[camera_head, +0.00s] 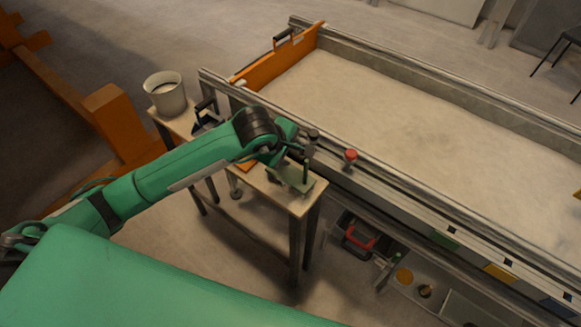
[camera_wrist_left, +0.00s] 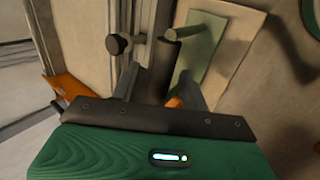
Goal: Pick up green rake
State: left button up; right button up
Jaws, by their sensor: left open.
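The green rake lies on the end of the narrow wooden table, its flat green plate (camera_head: 293,179) down and a short round green handle sticking up from it. In the left wrist view, the rake (camera_wrist_left: 203,52) is ahead of the jaws, to the right of centre, its handle pointing towards the camera. My left gripper (camera_head: 296,153) is above the table's end, close to the rake; in the wrist view its two fingers (camera_wrist_left: 158,76) are apart with nothing held between them. The rake's lower part is partly hidden behind the right finger. My right gripper is not in view.
The sandbed (camera_head: 430,120) runs along the right behind a metal rail. A black knob (camera_head: 313,135) and a red knob (camera_head: 350,155) stand by its near rail, the black one close to my gripper.

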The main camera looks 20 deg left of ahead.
pick_arm(q)
jog(key=shift+w+f, duration=0.25)
jog(key=shift+f, duration=0.15)
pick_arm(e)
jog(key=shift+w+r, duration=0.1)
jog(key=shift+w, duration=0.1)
pick_arm(q)
jog(key=shift+c, duration=0.5)
grip_shut()
jog(key=shift+r, duration=0.2)
